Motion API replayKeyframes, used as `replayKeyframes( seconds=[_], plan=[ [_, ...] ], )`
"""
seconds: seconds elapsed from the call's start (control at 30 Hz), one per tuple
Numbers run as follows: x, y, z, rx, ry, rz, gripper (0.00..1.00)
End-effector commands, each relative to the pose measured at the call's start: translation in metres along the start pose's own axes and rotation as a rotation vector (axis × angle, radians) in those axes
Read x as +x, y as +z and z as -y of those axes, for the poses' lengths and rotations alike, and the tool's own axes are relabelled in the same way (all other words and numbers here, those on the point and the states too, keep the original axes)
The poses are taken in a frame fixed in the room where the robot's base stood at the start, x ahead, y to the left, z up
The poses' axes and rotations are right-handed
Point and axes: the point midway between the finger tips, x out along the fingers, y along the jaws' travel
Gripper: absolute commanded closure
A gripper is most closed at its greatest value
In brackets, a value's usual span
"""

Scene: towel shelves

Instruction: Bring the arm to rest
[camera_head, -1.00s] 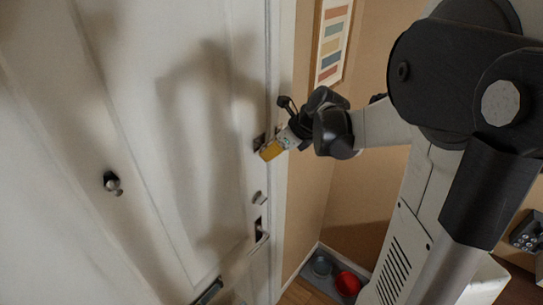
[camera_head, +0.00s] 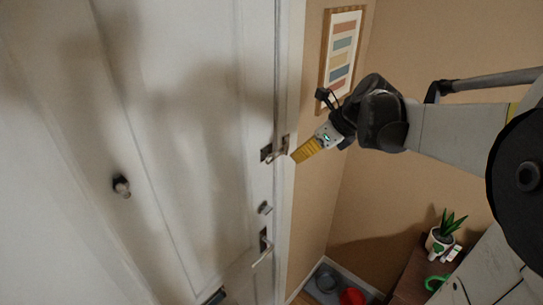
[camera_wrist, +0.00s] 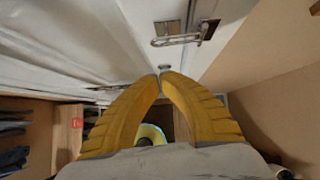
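My gripper (camera_head: 297,157) is in front of the white door's edge in the head view, pointing down and to the left. It appears just right of a metal latch (camera_head: 268,153); I cannot tell how much gap lies between them. In the wrist view, its two yellow fingers (camera_wrist: 161,76) curve inward and their tips meet, with nothing seen between them. My arm reaches in from the right side of the head view.
The white door (camera_head: 190,120) has a knob (camera_head: 121,186) and a lever handle (camera_head: 263,248). A framed striped picture (camera_head: 342,60) hangs beside my arm. A potted plant (camera_head: 440,240) stands lower right. A red bowl (camera_head: 352,296) is on the floor mat.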

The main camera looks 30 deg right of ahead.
Motion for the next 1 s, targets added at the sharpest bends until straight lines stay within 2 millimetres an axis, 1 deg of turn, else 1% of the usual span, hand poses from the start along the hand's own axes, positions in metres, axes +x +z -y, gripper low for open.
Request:
replayKeyframes(
  seconds=[0.03, 0.1, 0.2, 0.3, 0.37, 0.47, 0.57, 0.6, 0.67, 0.7, 0.77, 0.8, 0.87, 1.0],
  plan=[
    [-0.007, -0.001, 0.000, 0.002, -0.001, 0.000, 1.00],
    [-0.014, -0.001, -0.001, 0.001, 0.000, 0.000, 1.00],
    [-0.019, -0.001, -0.001, 0.000, 0.000, 0.000, 1.00],
    [-0.020, -0.001, -0.001, -0.004, 0.001, -0.001, 1.00],
    [-0.015, -0.004, -0.005, -0.028, 0.000, -0.005, 1.00],
    [0.006, -0.017, -0.020, -0.154, -0.004, -0.024, 1.00],
    [0.042, -0.042, -0.047, -0.394, -0.008, -0.061, 1.00],
    [0.058, -0.054, -0.060, -0.513, -0.008, -0.079, 1.00],
    [0.081, -0.073, -0.079, -0.704, -0.009, -0.105, 1.00],
    [0.096, -0.086, -0.090, -0.832, -0.008, -0.123, 1.00],
    [0.117, -0.104, -0.108, -1.025, -0.005, -0.148, 1.00],
    [0.131, -0.117, -0.118, -1.155, -0.003, -0.165, 1.00],
    [0.151, -0.138, -0.134, -1.349, 0.001, -0.190, 1.00],
    [0.198, -0.186, -0.166, -1.807, 0.018, -0.247, 1.00]
  ],
)
